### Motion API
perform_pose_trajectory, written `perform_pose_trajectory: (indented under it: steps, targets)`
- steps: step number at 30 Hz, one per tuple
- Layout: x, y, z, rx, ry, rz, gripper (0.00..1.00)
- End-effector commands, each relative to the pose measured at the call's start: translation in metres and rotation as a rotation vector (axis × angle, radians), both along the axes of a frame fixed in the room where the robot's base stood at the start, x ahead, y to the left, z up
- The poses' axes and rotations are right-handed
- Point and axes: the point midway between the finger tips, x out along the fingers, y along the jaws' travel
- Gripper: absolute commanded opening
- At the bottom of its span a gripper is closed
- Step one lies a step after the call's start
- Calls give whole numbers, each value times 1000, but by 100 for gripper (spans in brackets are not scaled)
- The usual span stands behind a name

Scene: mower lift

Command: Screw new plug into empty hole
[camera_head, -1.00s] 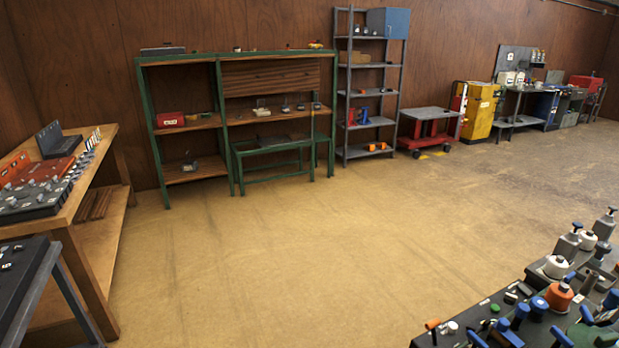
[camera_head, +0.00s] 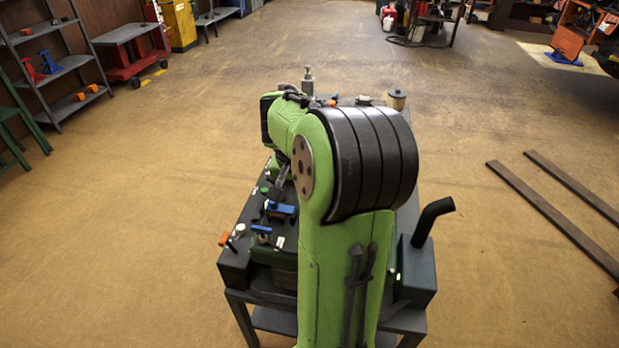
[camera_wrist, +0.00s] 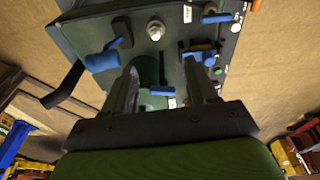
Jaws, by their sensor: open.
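I cannot make out a new plug or an empty hole in either view. My green arm hides much of the dark machine panel (camera_head: 240,235) in the head view. In the wrist view my gripper (camera_wrist: 163,78) is open, with its two fingers apart over the dark panel (camera_wrist: 75,28) and nothing seen held between them. A round silver fitting (camera_wrist: 156,28) stands on the panel beyond the fingertips. Blue handles (camera_wrist: 103,61) lie to the left and more blue parts to the right. A green part (camera_wrist: 153,100) shows between the fingers.
The panel sits on a dark cart (camera_head: 270,315) with a black bent pipe (camera_head: 432,215) at its right. Two long dark rails (camera_head: 550,210) lie on the floor to the right. Shelves (camera_head: 45,60) and a red trolley (camera_head: 130,60) stand far left.

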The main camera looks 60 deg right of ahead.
Motion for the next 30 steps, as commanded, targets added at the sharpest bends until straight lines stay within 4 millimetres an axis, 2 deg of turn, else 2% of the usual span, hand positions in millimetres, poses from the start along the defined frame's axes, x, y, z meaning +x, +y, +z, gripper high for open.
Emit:
perform_pose_trajectory:
  steps: [2,7,18,24,30]
  targets:
    - [-4,-11,-5,20,-10,-41,57]
    - [-4,-15,-23,25,-9,-49,57]
    - [1,-25,-109,26,-10,-47,57]
    - [3,-31,-148,24,-10,-47,57]
    - [4,-33,-161,20,-11,-46,57]
